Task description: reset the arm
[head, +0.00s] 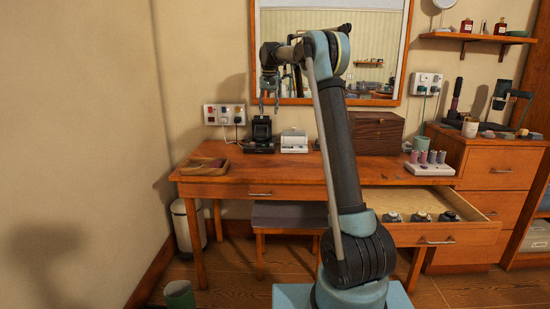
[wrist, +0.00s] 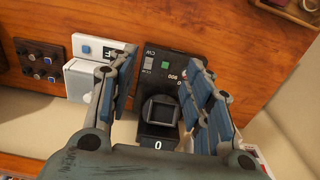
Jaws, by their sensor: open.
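My arm rises in the middle of the head view and bends over to the left at its top. My gripper (head: 269,98) points down above the desk, its fingers spread and nothing between them. Right under it stands a black device (head: 262,131) on the desk. In the wrist view the black device (wrist: 172,62) lies between and beyond the two blue-padded fingers of my gripper (wrist: 160,62). It has a square grey-black block, a green button and printed labels. I see no clear contact between the fingers and it.
A white device (head: 294,141) stands right of the black one. A wooden tray (head: 204,171) lies at the desk's left. A dark wooden box (head: 377,133) stands behind my arm. The right drawer (head: 440,234) is open with several watches. A mirror (head: 290,20) hangs behind.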

